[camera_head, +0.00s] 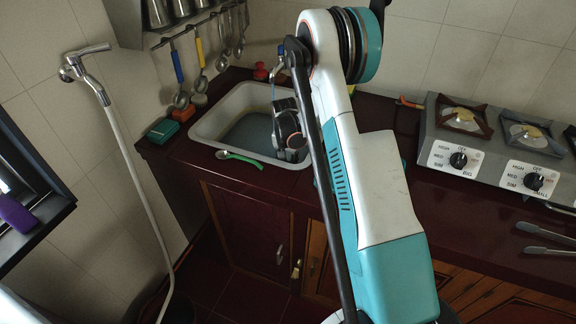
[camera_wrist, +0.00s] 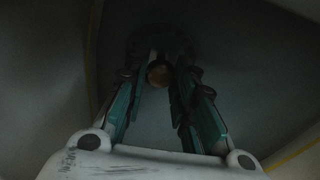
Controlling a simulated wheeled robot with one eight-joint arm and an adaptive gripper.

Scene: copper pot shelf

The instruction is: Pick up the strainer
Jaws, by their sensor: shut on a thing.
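In the wrist view my gripper (camera_wrist: 160,78) points down into the sink, with its teal fingers close together at the tips. They are shut on a small round brownish knob, which I take to be part of the strainer (camera_wrist: 158,74). A dim dark round shape lies around and behind it on the sink floor. I cannot tell whether the strainer is lifted off the floor. In the head view my arm reaches down over the sink's right side, and the strainer is hidden there.
The pale sink (camera_head: 203,129) has walls close around my gripper. A green-handled spoon (camera_head: 239,158) lies on the front rim. A green block (camera_head: 163,130) sits left of the sink, below hanging utensils (camera_head: 177,65). A stove (camera_head: 490,155) and metal tongs (camera_head: 548,250) are at right.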

